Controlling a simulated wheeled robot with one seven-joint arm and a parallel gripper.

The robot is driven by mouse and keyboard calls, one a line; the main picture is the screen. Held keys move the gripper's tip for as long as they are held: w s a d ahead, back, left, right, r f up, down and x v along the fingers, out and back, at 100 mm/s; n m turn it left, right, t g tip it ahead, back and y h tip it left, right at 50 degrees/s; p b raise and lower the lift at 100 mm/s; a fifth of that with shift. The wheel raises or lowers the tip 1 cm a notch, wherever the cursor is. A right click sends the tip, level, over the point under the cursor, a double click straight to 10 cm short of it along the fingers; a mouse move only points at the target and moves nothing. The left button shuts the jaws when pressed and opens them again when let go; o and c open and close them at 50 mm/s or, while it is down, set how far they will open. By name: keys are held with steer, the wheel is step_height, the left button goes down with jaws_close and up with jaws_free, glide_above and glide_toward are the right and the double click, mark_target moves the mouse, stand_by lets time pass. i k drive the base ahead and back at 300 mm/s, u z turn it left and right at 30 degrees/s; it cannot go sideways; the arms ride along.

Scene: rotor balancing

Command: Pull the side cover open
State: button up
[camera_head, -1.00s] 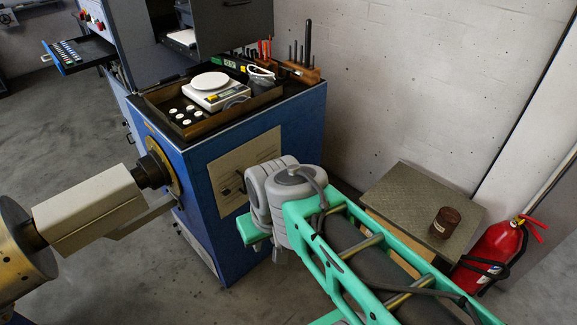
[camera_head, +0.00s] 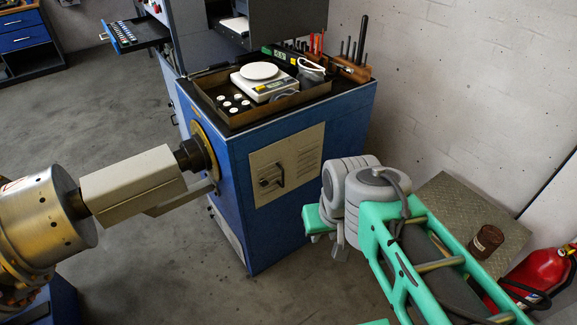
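The side cover (camera_head: 287,165) is a beige panel with vent slots on the end face of the blue machine cabinet (camera_head: 300,212). A dark handle (camera_head: 271,177) sits on its left part. The cover looks flush with the cabinet, so it appears closed.
A tray (camera_head: 222,118) with a white scale (camera_head: 263,82) sits on the cabinet top, beside a wooden tool block (camera_head: 350,70). A shaft with a beige housing (camera_head: 132,186) and a metal drum (camera_head: 55,215) projects left. A low table (camera_head: 455,205) and a fire extinguisher (camera_head: 540,276) stand right.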

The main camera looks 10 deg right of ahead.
mark_target(290, 162)
steer(key=z, duration=0.65)
steer(key=i, duration=0.5)
steer(key=u, duration=2.05)
